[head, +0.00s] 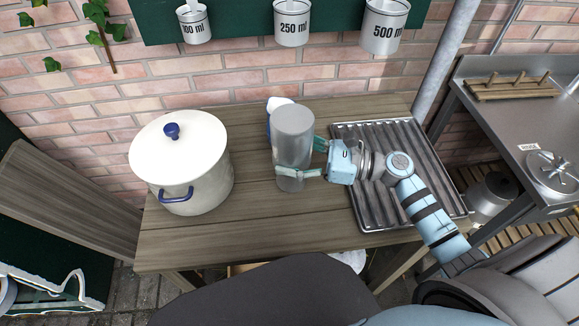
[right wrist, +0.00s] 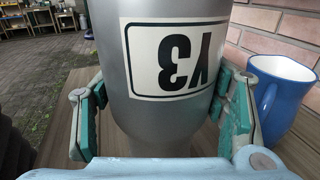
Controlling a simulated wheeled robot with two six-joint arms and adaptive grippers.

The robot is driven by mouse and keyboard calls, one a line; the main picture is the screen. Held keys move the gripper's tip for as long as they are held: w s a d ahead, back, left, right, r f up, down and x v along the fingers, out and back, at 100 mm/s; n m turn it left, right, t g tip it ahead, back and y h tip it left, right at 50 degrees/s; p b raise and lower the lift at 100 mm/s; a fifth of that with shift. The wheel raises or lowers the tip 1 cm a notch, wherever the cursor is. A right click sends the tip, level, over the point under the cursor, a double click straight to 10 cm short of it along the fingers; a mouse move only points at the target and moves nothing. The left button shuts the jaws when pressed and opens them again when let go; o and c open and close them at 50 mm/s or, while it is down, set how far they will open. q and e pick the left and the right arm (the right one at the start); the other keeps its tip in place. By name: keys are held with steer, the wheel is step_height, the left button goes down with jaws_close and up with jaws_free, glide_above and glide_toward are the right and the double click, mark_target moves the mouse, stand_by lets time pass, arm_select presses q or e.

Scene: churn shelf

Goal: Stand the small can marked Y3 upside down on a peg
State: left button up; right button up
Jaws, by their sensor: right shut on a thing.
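The grey metal can (head: 293,135) is over the wooden table in the head view, its flat end up and a narrower part below. In the right wrist view the can's label Y3 (right wrist: 168,55) reads upside down. My right gripper (head: 302,158) is shut around the can's sides, with one teal-padded finger on each side in the right wrist view (right wrist: 160,112). I cannot tell whether the can touches the table. A wooden rack with short pegs (head: 512,88) stands on the metal counter at the far right. My left gripper is not in view.
A white pot (head: 180,150) with blue handles stands left on the table (head: 250,225). A blue mug (right wrist: 280,95) is close behind the can. A ribbed metal tray (head: 375,200) lies under my right arm. Measuring cups (head: 292,24) hang on the wall. The metal counter (head: 500,125) holds a round lid.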

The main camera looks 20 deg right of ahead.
steer(key=shift+f+b, duration=0.3)
steer(key=shift+f, duration=1.15)
steer(key=shift+f, duration=0.2)
steer(key=o, duration=1.3)
